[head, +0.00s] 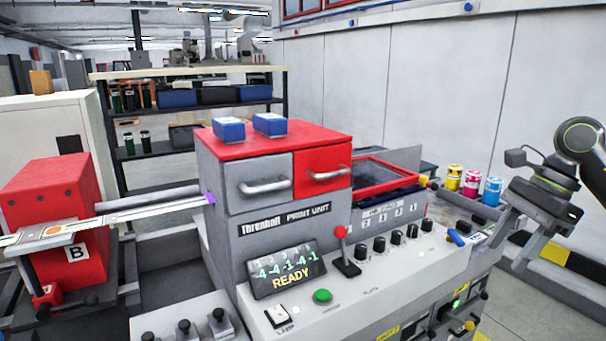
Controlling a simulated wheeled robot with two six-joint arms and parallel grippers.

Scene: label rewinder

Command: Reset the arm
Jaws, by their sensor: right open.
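My right arm comes in from the right edge. My right gripper (514,243) hangs at the right, beyond the right end of the machine's control panel, with its fingers apart. Nothing shows between the fingers. The fingers appear clear of the panel, though the exact gap cannot be told. My left arm and left gripper do not show. The print unit (290,224) stands in the middle with a red top, and its display (287,270) reads READY. A lever with a red knob (341,232) stands upright on the panel.
A green button (323,296) and several black knobs line the panel. A blue handle (455,237) lies near its right end. Yellow, pink and blue ink cans (472,182) stand behind. A red box (55,205) marked B is at left. Open floor lies right of the machine.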

